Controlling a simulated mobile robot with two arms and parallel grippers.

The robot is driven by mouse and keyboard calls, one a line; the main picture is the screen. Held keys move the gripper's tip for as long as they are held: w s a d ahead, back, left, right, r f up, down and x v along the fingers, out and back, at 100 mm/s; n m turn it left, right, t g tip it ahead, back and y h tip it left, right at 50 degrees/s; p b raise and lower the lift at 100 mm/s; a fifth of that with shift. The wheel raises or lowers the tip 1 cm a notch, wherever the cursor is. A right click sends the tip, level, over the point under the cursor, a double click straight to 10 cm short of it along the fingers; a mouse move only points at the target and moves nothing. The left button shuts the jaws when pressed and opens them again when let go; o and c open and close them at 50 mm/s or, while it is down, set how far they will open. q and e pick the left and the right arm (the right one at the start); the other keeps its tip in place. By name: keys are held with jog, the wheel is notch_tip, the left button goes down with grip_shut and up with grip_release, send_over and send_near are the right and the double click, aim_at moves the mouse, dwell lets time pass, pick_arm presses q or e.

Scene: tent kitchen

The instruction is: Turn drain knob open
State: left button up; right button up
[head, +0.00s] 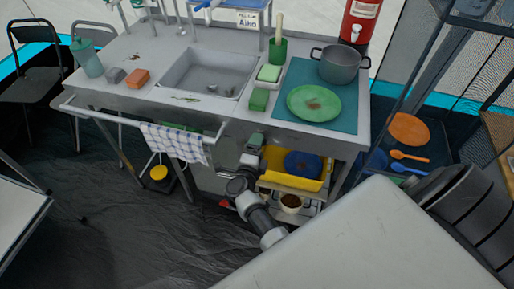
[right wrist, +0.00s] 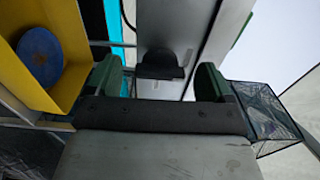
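The sink (head: 209,72) is set in the grey metal counter in the head view. My right gripper (head: 254,142) is under the counter's front edge, to the right of the hanging towel. In the right wrist view my right gripper (right wrist: 159,82) is open, its two green-padded fingers wide apart. A dark rounded piece (right wrist: 160,66) shows between and beyond the fingers; it may be the drain knob, but I cannot tell for sure. The fingers show no clear contact with it. In the head view I cannot make out the drain knob. My left gripper is not in view.
A yellow bin (head: 291,182) with a blue plate (head: 303,164) stands close right of my right gripper, above a cup (head: 291,203). A checked towel (head: 175,143) hangs on the front rail. A small red thing (head: 225,203) lies low, left of my forearm.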

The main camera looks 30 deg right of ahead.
aim_at(260, 128)
notch_tip(260, 128, up, 4)
jog(key=p, duration=0.4)
jog(key=shift+w+r, duration=0.15)
jog(key=s+d+r+p, duration=0.5)
jog(key=s+r+p, duration=0.1)
jog(key=s+p, duration=0.4)
jog(key=shift+s+d+r, duration=0.25)
